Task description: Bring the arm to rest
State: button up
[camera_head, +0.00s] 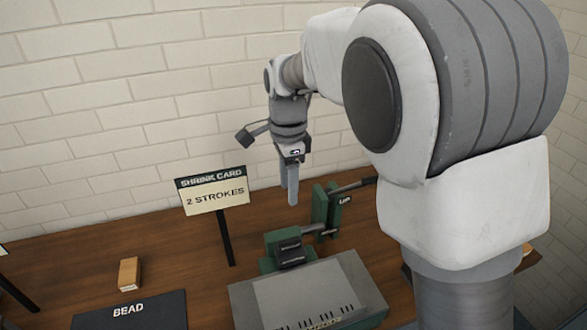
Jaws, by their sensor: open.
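My gripper (291,183) hangs pointing down from my arm, in front of the brick wall and above the wooden bench. It holds nothing that I can see and touches nothing visible. Its fingers show nearly edge-on, so the gap between them is hard to see. My arm (390,110) reaches in from the right and fills much of the view, hiding the right part of the bench.
A green machine (290,250) with a lever marked UP (345,200) stands below and right of my gripper. A grey plate (300,295) lies before it. A "SHRINK CARD, 2 STROKES" sign (215,194) stands left. A wooden block (129,273) lies by the dark BEAD mat (150,312).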

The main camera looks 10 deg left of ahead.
jog(key=s+d+r+n+t+y, duration=0.1)
jog(key=s+d+r+n+t, duration=0.1)
jog(key=s+d+r+n, duration=0.5)
jog(key=s+d+r+n+t, duration=0.1)
jog(key=s+d+r+t, duration=0.3)
jog(key=d, duration=0.6)
jog(key=s+d+f+n, duration=0.1)
jog(key=s+d+n, duration=0.1)
jog(key=s, duration=0.2)
jog(key=s+d+f+n+h, duration=0.1)
jog(key=s+d+f+n, duration=0.1)
jog(key=s, duration=0.3)
jog(key=shift+s+d+n, duration=0.3)
jog(key=shift+d+n, duration=0.1)
jog(key=shift+d, duration=0.05)
